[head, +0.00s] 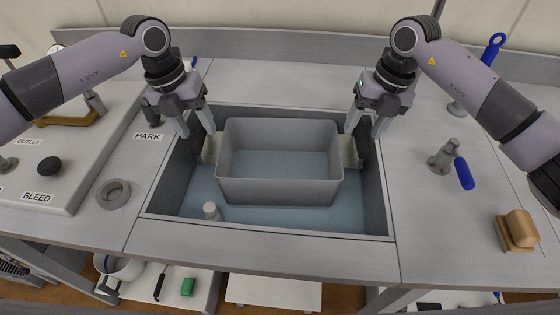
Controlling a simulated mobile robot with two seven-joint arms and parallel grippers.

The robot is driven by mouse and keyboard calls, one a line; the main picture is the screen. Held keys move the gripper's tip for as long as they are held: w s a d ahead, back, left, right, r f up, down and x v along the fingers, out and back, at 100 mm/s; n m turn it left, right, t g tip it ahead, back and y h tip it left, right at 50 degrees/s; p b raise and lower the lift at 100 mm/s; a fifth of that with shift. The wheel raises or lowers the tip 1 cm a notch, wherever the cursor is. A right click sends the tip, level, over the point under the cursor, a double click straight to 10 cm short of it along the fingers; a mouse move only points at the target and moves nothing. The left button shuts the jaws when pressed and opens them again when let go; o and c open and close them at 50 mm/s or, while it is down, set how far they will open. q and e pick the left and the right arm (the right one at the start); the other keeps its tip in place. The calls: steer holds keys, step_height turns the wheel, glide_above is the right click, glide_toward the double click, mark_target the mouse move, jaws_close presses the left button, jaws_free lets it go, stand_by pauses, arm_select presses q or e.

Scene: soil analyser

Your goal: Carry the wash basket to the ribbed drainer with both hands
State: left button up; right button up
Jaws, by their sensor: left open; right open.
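The wash basket (279,191) is a grey open box standing in the sunken sink (262,229) in the middle of the bench. It looks empty, with a pale tab at its left end (209,150) and another at its right end (349,152). My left gripper (197,131) is open, pointing down above the left tab. My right gripper (363,131) is open, pointing down above the right tab. I cannot tell whether the fingers touch the tabs. I cannot make out the ribbed drainer in this view.
A small grey cylinder (211,211) stands in the sink at front left. A grey ring (114,194) and a panel with a black knob (49,166) are at left. A blue-handled valve (464,173) and a wooden block (517,231) are at right. The front rim is clear.

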arm_select(q)
steer(key=shift+d+f, duration=0.15)
steer(key=shift+f, duration=0.55)
steer(key=shift+d+f, duration=0.15)
steer(key=shift+f, duration=0.55)
arm_select(e)
steer(key=shift+a+f, duration=0.15)
steer(key=shift+f, duration=0.6)
steer(key=shift+a+f, duration=0.15)
steer(key=shift+f, duration=0.55)
arm_select(q)
jaws_close()
arm_select(e)
steer(key=shift+r, duration=0.1)
jaws_close()
